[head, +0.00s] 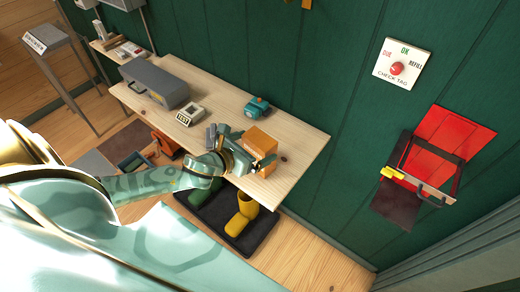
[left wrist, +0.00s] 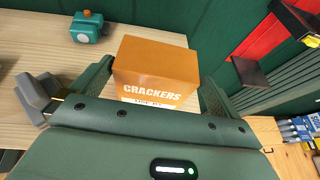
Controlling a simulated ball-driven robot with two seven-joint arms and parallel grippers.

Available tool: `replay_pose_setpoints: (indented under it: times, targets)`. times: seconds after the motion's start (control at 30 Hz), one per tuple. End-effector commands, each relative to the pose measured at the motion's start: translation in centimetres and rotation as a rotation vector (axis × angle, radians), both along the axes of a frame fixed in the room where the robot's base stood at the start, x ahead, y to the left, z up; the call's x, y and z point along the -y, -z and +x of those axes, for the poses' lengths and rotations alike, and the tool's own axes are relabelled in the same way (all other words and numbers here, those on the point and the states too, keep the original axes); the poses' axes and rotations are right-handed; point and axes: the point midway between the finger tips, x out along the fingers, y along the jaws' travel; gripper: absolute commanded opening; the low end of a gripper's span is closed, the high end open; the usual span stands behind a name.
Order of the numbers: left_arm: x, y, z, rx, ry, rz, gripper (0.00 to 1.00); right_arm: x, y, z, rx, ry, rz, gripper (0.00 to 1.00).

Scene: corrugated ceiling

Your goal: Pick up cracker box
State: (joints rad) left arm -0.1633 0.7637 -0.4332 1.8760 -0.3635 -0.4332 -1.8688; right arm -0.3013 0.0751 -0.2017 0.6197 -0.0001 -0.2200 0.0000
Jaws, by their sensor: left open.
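The orange cracker box (head: 260,144) stands upright near the right end of the wooden table (head: 306,141). In the left wrist view the box (left wrist: 157,70) shows its front with the word CRACKERS, between the two fingers. My left gripper (head: 252,162) is open at the near side of the box. In the left wrist view its fingers (left wrist: 157,88) lie on either side of the box; I cannot tell whether they touch it. The lowest part of the box is hidden behind the gripper body. My right gripper is not in view.
A teal object with an orange top (head: 257,107) stands behind the box. A TEST device (head: 190,114) and a grey case (head: 155,83) are farther left on the table. A black tray (head: 265,235) with yellow boots (head: 241,216) lies below.

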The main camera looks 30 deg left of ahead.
Motion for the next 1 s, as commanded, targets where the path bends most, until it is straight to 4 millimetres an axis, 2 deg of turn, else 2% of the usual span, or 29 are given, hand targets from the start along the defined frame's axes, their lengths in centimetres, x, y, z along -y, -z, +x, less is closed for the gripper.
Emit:
replay_pose_setpoints:
  times: [0.2,0.3,0.57,0.73,1.0]
  targets:
    - [0.3,0.9,3.4,0.003,-0.003,-0.002,1.00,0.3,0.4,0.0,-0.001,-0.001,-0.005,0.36]
    - [0.5,1.5,4.4,0.000,-0.002,-0.001,1.00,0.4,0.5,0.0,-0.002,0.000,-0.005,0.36]
    - [0.6,1.5,4.7,0.000,-0.001,-0.002,1.00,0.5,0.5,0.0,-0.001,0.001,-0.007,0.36]
    - [0.6,1.6,4.7,0.000,-0.001,-0.002,0.56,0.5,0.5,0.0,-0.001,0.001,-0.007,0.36]
    - [0.6,1.4,4.7,0.001,-0.001,-0.002,0.55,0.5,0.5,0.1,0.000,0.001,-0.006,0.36]
